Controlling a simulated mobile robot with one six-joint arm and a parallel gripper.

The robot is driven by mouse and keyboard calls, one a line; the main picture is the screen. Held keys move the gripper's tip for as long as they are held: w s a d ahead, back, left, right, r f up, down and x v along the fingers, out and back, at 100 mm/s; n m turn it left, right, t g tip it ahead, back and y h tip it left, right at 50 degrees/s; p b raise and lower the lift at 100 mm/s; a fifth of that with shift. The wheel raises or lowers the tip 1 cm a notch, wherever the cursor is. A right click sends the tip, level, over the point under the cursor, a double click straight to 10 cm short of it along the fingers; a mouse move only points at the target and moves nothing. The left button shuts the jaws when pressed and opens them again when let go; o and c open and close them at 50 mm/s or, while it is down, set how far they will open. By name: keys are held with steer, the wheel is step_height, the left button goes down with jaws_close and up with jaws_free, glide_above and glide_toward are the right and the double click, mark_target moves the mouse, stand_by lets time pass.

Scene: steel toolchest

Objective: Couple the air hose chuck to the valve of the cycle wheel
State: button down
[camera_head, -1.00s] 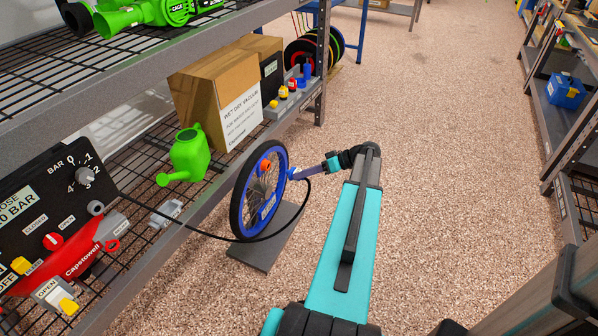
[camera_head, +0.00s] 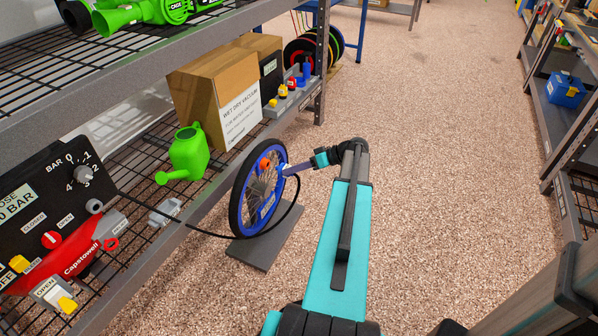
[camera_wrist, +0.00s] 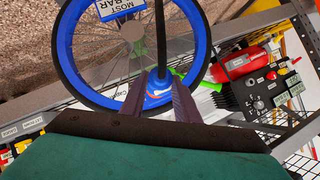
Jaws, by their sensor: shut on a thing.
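The cycle wheel (camera_head: 238,212) has a blue rim and black tyre and stands upright on a dark grey base plate (camera_head: 262,252). It fills the top of the wrist view (camera_wrist: 75,75). My gripper (camera_head: 286,171) is at the wheel's right side, with its purple fingers (camera_wrist: 159,96) shut on the blue air hose chuck (camera_wrist: 158,84). The black hose (camera_head: 200,232) loops from the panel on the left, past the wheel, up to the chuck. I cannot make out the valve, nor whether the chuck touches it. An orange-red part (camera_head: 265,163) shows at the wheel's upper side.
A wire shelf at left holds a black control panel (camera_head: 62,190) with dials, a red Capstowell bottle (camera_head: 75,258), a green watering can (camera_head: 188,155) and a cardboard box (camera_head: 212,95). The speckled floor (camera_head: 430,180) right of my arm is open. Another shelf (camera_head: 545,115) stands far right.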

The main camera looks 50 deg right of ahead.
mark_target(281, 165)
steer(key=shift+w+a, duration=0.25)
steer(key=shift+w, duration=0.8)
steer(key=shift+w+a+b, duration=0.25)
steer(key=shift+w+b, duration=0.05)
steer(key=shift+w, duration=0.45)
steer(key=shift+w+a+b, duration=0.2)
steer(key=shift+w+b, duration=0.1)
steer(key=shift+w, duration=0.45)
stand_by(2.5)
steer(key=c, duration=1.3)
jaws_free()
steer(key=p+v, duration=0.2)
steer(key=v, duration=1.2)
steer(key=shift+p, duration=0.35)
steer(key=shift+w, duration=0.1)
